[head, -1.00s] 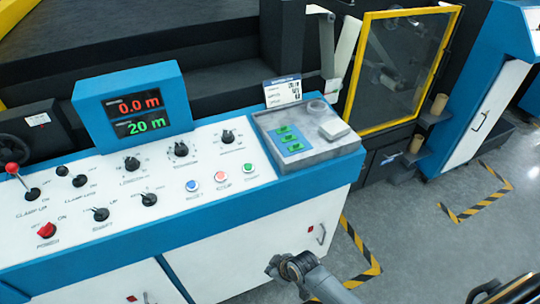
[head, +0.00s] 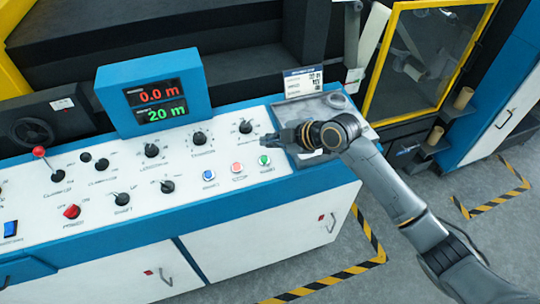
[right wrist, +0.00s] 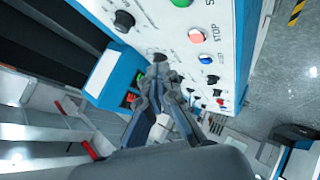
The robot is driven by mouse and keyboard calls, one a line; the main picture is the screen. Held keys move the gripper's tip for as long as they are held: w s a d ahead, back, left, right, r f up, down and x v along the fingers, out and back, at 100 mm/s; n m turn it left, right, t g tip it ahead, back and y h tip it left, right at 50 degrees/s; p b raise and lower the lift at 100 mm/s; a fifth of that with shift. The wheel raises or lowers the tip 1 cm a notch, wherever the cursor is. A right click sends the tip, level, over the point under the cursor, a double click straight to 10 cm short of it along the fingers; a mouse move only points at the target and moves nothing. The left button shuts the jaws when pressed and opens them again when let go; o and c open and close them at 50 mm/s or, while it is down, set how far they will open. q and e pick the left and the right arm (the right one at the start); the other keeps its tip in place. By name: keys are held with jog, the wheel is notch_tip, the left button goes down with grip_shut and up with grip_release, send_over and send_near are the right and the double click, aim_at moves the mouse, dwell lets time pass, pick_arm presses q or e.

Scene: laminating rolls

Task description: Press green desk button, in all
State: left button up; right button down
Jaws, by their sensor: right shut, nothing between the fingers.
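The green desk button (head: 264,160) is on the right part of the white control desk (head: 225,196), beside a red button (head: 237,168) and a blue button (head: 208,175). My right gripper (head: 270,140) is shut and empty, above the desk just behind the green button, apart from it in the picture. In the right wrist view the shut fingers (right wrist: 160,62) point over the panel, with the green button (right wrist: 181,3) cut by the top edge and the red button (right wrist: 195,37) below it. My left gripper is not in view.
Several black knobs (head: 199,139) and a red-topped lever (head: 39,152) stand up from the desk. The display box (head: 157,94) stands at its back, reading 0.0 m and 20 m.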

aim_at(267, 163)
jog(key=shift+w+r+n, duration=0.3)
jog(key=shift+r, duration=0.3)
jog(key=f+b, duration=0.2)
jog(key=f, duration=0.1)
jog(key=w+f+b, duration=0.1)
jog(key=f+b, duration=0.4)
jog(key=shift+w+a+f, duration=0.2)
jog(key=shift+w+f, duration=0.05)
jog(key=shift+f, duration=0.15)
jog(key=shift+b, duration=0.3)
dwell(0.7)
jog(key=shift+f, duration=0.4)
